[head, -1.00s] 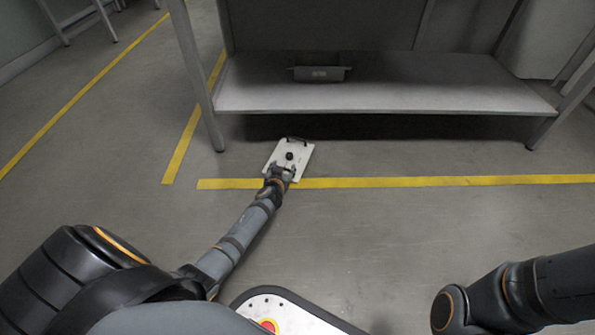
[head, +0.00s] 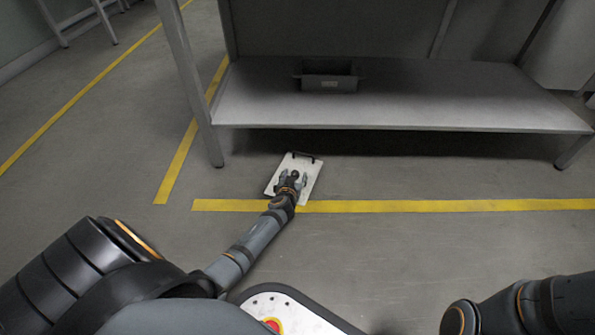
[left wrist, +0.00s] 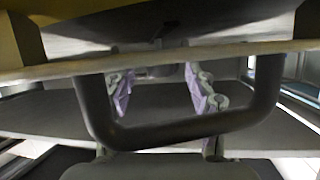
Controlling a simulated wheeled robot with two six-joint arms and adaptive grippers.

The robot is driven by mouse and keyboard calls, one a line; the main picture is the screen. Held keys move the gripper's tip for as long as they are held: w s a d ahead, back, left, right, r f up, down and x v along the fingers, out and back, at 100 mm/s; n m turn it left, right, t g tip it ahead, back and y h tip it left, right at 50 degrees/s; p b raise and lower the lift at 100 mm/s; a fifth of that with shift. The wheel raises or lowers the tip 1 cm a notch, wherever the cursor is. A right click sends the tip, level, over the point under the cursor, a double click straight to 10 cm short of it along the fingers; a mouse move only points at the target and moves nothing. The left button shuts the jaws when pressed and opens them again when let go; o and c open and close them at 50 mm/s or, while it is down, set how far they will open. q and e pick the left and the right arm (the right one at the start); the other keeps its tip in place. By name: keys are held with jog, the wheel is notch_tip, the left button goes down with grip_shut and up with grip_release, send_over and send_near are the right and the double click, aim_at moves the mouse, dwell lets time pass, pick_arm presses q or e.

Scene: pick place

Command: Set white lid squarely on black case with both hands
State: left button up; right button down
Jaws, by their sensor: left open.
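The white lid (head: 310,172) is a flat pale plate with a dark handle at its far edge and a dark knob near its middle. In the head view it appears over the floor in front of the shelf. My left gripper (head: 294,179) is open, its fingertips over the lid on either side of the knob. In the left wrist view the open fingers (left wrist: 163,95) show purple pads behind a dark U-shaped handle (left wrist: 190,130). I cannot tell whether they touch the lid. The black case (head: 328,85) sits upright on the low shelf. My right gripper is out of view.
The grey low shelf (head: 430,95) of a workbench spans the back, with much free surface right of the case. A bench leg (head: 190,80) stands at its left. Yellow floor tape (head: 430,206) runs in front. The floor around is clear.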

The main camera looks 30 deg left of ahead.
pick_arm(q)
jog(key=shift+s+r, duration=0.1)
jog(key=shift+c, duration=0.4)
grip_shut()
